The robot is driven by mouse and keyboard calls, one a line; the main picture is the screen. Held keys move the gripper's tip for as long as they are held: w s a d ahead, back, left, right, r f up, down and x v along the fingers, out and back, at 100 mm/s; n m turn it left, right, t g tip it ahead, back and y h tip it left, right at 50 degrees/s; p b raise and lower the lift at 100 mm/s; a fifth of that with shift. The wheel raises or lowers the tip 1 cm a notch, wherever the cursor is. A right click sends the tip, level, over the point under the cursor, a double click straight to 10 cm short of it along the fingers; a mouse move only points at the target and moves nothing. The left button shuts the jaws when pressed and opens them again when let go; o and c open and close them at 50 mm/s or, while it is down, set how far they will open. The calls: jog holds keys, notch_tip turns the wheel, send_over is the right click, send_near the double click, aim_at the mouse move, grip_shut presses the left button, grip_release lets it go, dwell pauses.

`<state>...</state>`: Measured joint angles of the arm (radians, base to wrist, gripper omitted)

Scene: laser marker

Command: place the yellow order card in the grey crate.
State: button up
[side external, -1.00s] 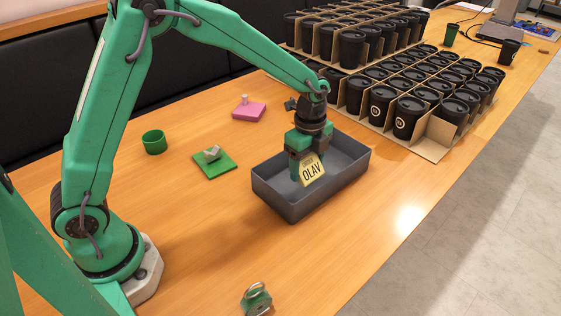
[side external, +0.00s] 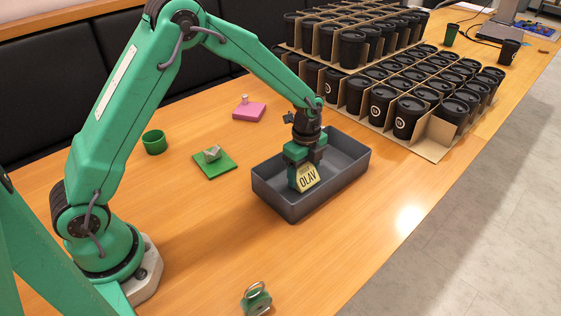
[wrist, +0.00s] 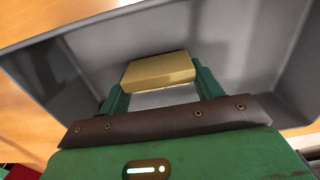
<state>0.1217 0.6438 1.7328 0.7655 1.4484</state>
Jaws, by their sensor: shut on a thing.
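The yellow order card (side external: 308,179), marked OLAV, is upright and slightly tilted inside the grey crate (side external: 347,180). My gripper (side external: 303,170) is shut on the card, with its fingers down in the crate. In the wrist view, the card's yellow top (wrist: 158,70) lies between the two green fingers of my gripper (wrist: 160,90), with the grey crate wall (wrist: 215,35) beyond it. I cannot tell whether the card touches the crate floor.
A green square with a small grey piece (side external: 213,165), a green cup (side external: 154,142) and a pink block (side external: 249,112) lie left of the crate. Black lidded cups in cardboard holders (side external: 436,154) stand behind it. A green ringed item (side external: 256,299) sits at the front. The table right of the crate is clear.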

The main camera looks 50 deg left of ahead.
aim_at(304, 169)
jog(key=shift+f, duration=0.2)
jog(key=o, duration=1)
notch_tip(304, 169, up, 12)
jog(key=shift+r, duration=0.15)
dwell(0.8)
